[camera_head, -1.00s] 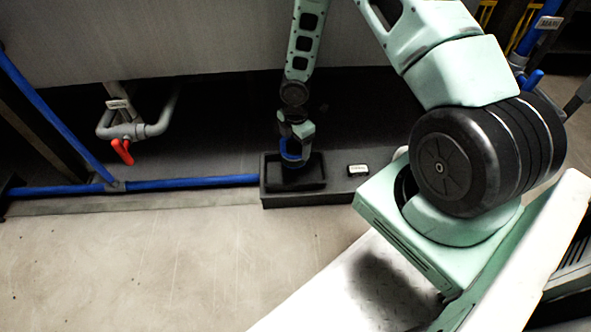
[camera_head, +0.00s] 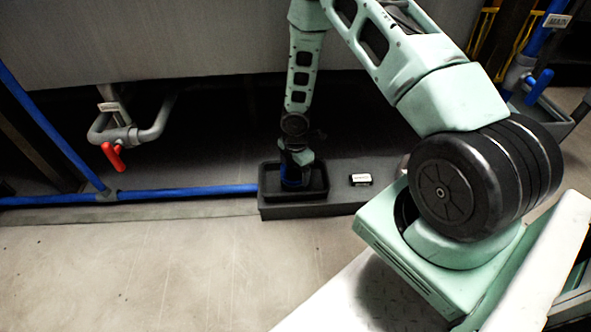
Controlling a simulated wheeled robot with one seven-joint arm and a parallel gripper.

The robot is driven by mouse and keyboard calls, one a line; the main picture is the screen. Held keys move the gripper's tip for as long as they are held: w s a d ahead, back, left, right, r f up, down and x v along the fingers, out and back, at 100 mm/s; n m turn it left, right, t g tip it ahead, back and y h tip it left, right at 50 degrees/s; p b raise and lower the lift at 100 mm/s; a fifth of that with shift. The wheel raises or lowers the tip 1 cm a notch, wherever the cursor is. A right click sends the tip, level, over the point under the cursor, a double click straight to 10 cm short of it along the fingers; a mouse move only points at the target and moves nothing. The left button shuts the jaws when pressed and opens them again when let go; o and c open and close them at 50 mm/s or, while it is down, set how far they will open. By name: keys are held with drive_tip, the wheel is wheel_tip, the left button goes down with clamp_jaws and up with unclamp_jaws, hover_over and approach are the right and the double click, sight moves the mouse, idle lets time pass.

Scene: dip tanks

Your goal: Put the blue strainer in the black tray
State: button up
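The black tray (camera_head: 268,193) sits on a dark ledge left of my arm's base, below the big grey tank. The blue strainer (camera_head: 292,184) shows as a small dark blue patch inside the tray's rim, low between its walls. My gripper (camera_head: 294,172) points down directly over the tray, with its end at the strainer. The fingers are small and dark here, so I cannot see whether they grip the strainer or stand open around it. Whether the strainer touches the tray's floor is hidden.
A small labelled block (camera_head: 360,180) lies on the ledge right of the tray. A blue pipe (camera_head: 190,192) runs along the floor to the ledge's left end. A grey drain pipe with a red valve handle (camera_head: 113,156) hangs at left. The floor in front is clear.

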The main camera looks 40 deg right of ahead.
drive_tip(key=o, duration=0.4)
drive_tip(key=shift+c, duration=0.2)
wheel_tip(320, 180, up, 12)
drive_tip(key=p, duration=0.7)
drive_tip(key=shift+r, duration=0.15)
drive_tip(key=s+a+r+m, duration=0.2)
drive_tip(key=a+r+m, duration=0.1)
drive_tip(key=a+r, duration=0.55)
drive_tip(key=s+a+r+m, duration=0.2)
drive_tip(key=s+a+r, duration=0.1)
drive_tip(key=a+r, duration=0.55)
drive_tip(key=s+a+r+m, duration=0.2)
drive_tip(key=s+a+r, duration=0.2)
drive_tip(key=s, duration=0.5)
drive_tip(key=s+a+r+m, duration=0.3)
drive_tip(key=s+r, duration=0.6)
drive_tip(key=s, duration=0.1)
drive_tip(key=shift+s+a+y, duration=0.2)
drive_tip(key=shift+a+y, duration=0.1)
drive_tip(key=shift+a, duration=0.1)
